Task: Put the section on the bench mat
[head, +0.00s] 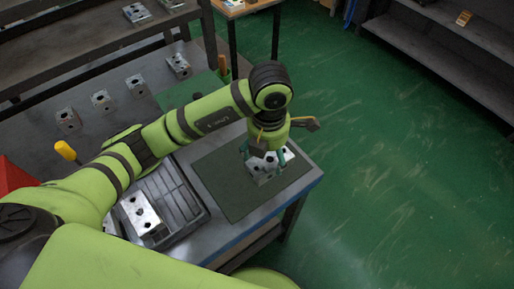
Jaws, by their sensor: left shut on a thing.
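The section, a silver valve block with dark round holes (264,171), is at the dark bench mat (222,189) near the bench's right end. My left gripper (262,158) points down over the mat and is shut on the section, partly covering it. I cannot tell whether the section touches the mat or is just above it. My right gripper is not in view.
A dark ribbed tray (188,203) left of the mat holds another silver block (139,213). Several more blocks stand along the back of the bench. A yellow-handled tool (66,151) and a red box (17,179) are at the left. Green floor lies right.

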